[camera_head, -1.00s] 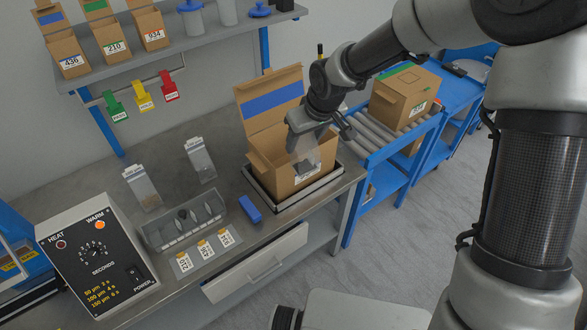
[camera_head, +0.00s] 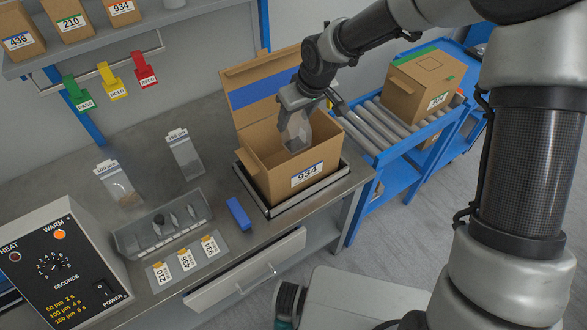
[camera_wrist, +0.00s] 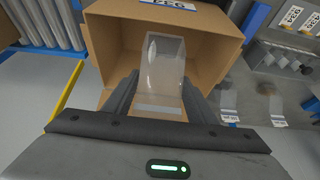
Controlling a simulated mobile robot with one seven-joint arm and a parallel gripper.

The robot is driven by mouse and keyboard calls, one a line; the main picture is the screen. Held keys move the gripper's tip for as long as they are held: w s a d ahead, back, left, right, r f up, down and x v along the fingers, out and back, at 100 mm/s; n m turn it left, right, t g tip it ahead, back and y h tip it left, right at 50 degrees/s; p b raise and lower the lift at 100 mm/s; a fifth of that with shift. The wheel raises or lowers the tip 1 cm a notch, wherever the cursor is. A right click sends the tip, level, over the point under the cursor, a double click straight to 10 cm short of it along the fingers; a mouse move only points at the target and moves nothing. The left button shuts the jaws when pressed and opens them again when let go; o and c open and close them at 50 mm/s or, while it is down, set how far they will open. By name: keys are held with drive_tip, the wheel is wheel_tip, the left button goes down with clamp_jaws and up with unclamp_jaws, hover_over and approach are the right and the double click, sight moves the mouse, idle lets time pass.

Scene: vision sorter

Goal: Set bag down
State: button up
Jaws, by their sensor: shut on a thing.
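A clear bag (camera_head: 295,131) hangs from my gripper (camera_head: 296,100) at the mouth of the open cardboard box (camera_head: 280,182) labelled 934. In the wrist view my gripper (camera_wrist: 160,105) is shut on the top of the bag (camera_wrist: 163,62), and the bag reaches into the box (camera_wrist: 105,45). The box stands with its lid raised at the back, a blue strip on the lid's inside. Whether the bag touches the box floor cannot be told.
The box sits on a black-edged tray (camera_head: 267,208) at the bench's right end. A blue block (camera_head: 239,214) lies beside it. Two clear bags (camera_head: 184,153) lie left on the bench. A roller conveyor (camera_head: 372,130) with a closed box (camera_head: 424,88) is to the right.

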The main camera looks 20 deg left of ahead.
sight(302, 141)
wheel_tip(302, 141, down, 4)
drive_tip(key=b, duration=0.2)
drive_tip(key=shift+b, duration=0.4)
wheel_tip(302, 141, down, 10)
drive_tip(key=shift+r+b, duration=0.1)
drive_tip(key=shift+b, duration=0.55)
drive_tip(key=o, duration=1.1)
drive_tip(key=shift+d+r, duration=0.1)
drive_tip(key=shift+r, duration=0.15)
drive_tip(key=p+v, duration=0.2)
drive_tip(key=v, duration=0.9)
drive_tip(key=shift+s+r, duration=0.1)
drive_tip(key=shift+r, duration=0.15)
